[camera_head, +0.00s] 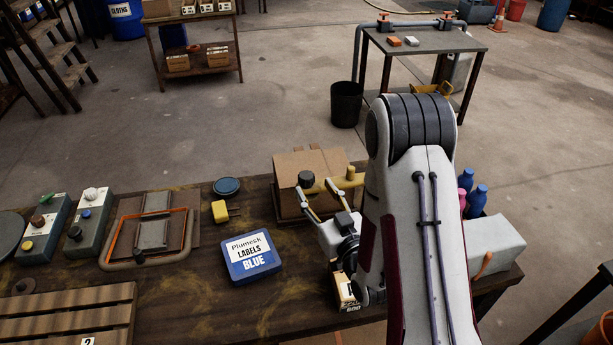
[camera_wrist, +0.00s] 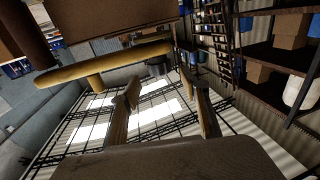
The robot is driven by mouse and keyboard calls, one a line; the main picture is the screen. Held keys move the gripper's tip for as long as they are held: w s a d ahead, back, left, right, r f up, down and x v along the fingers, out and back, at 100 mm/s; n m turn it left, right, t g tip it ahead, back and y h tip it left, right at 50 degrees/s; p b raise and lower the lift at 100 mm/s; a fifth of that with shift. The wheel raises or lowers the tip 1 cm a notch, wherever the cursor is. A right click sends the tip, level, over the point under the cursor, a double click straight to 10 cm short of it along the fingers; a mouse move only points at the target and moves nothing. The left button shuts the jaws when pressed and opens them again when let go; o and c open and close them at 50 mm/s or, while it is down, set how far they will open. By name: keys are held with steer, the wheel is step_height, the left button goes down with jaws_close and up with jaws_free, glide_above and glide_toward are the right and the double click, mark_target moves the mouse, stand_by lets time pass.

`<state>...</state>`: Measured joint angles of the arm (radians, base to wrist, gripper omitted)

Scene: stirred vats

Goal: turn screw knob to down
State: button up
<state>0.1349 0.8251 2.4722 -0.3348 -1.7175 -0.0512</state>
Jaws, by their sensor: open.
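A brown box-shaped unit (camera_head: 287,168) stands at the table's back edge. A yellow bar (camera_head: 345,183) and a dark round knob (camera_head: 306,179) show at its front; this may be the screw knob, but I cannot be sure. The wrist view shows the yellow bar (camera_wrist: 105,63) crossing left of the fingers and a dark round piece (camera_wrist: 157,66) beyond them. My gripper (camera_head: 316,187) is open in front of the unit, its fingertips near the dark knob. In the wrist view my gripper (camera_wrist: 158,90) has nothing between its fingers. Contact with the knob is unclear.
Control boxes (camera_head: 47,238) with several small knobs stand on the left of the table. A blue labels box (camera_head: 250,258), a yellow block (camera_head: 220,211) and an orange-rimmed frame (camera_head: 112,238) lie nearer. Blue bottles (camera_head: 477,199) stand right of my arm.

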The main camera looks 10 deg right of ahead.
mark_target(310, 181)
steer(key=shift+w+a, duration=0.2)
steer(key=shift+w, duration=0.85)
steer(key=shift+w+a, duration=0.25)
steer(key=shift+w, duration=0.75)
steer(key=shift+w+a, duration=0.2)
steer(key=shift+w, duration=0.85)
steer(key=c, duration=1.1)
